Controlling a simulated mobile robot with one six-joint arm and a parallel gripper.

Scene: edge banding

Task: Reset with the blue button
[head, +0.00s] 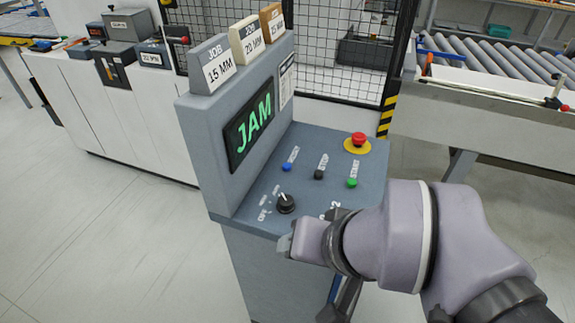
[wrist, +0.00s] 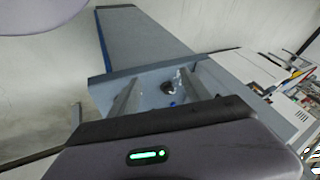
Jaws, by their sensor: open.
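The blue button (head: 287,166) sits on the sloped panel of the grey control console (head: 252,262), left of the black stop button (head: 319,174) and the green start button (head: 352,182). The console's screen (head: 248,130) reads JAM in green. My gripper (head: 308,230) is over the panel's near edge, nearer the camera than the buttons and apart from the blue button. In the wrist view my gripper (wrist: 158,80) is open and empty, and the blue button (wrist: 172,104) shows between its fingers. The gripper body hides the panel's lower part there.
A black selector knob (head: 286,204) stands on the panel near my gripper. A red emergency button (head: 358,139) on a yellow base is at the panel's far right. Three job blocks (head: 247,41) stand on top of the console. A roller conveyor (head: 490,70) is at right.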

